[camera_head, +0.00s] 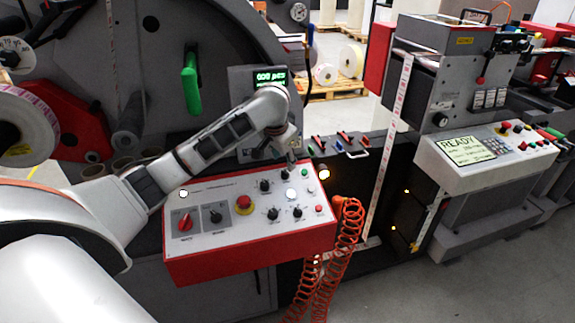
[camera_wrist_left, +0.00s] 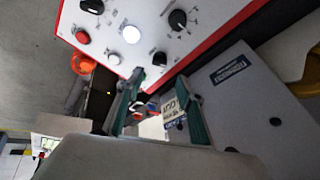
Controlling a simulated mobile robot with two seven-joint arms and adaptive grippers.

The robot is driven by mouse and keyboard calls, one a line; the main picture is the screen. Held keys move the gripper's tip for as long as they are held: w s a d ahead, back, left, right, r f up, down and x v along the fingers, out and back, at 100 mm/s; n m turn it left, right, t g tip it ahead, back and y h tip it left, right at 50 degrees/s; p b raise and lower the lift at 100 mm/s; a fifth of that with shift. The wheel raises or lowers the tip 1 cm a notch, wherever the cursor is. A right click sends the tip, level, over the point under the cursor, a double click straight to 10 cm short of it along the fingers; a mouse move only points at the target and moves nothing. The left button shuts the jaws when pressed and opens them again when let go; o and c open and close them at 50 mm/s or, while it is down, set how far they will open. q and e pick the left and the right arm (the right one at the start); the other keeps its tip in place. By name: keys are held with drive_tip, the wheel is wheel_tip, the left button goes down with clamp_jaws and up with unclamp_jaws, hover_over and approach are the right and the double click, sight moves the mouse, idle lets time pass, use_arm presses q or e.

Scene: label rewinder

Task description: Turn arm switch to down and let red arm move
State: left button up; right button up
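The control panel (camera_head: 215,250) is a white-topped red box; it also fills the top of the left wrist view (camera_wrist_left: 120,14). It bears a red rotary switch (camera_head: 185,222), a black rotary switch (camera_head: 213,216) and several small black knobs (camera_head: 273,213). I cannot read which one is the arm switch. A red arm (camera_head: 68,128) sits on the grey machine at the left, partly hidden by a label roll. My left gripper (camera_head: 293,160) is above the panel's back right part. In the left wrist view its fingers (camera_wrist_left: 158,85) are apart and empty, near a black knob (camera_wrist_left: 160,58). My right gripper is out of view.
A screen (camera_head: 268,78) stands behind my left arm. An orange coiled hose (camera_head: 347,225) hangs at the panel's right. Open floor (camera_head: 450,290) lies front right.

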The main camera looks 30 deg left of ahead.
sight(285, 173)
use_arm(q)
drive_tip(key=shift+x, duration=3.35)
drive_tip(key=shift+s+f, duration=0.1)
clamp_jaws()
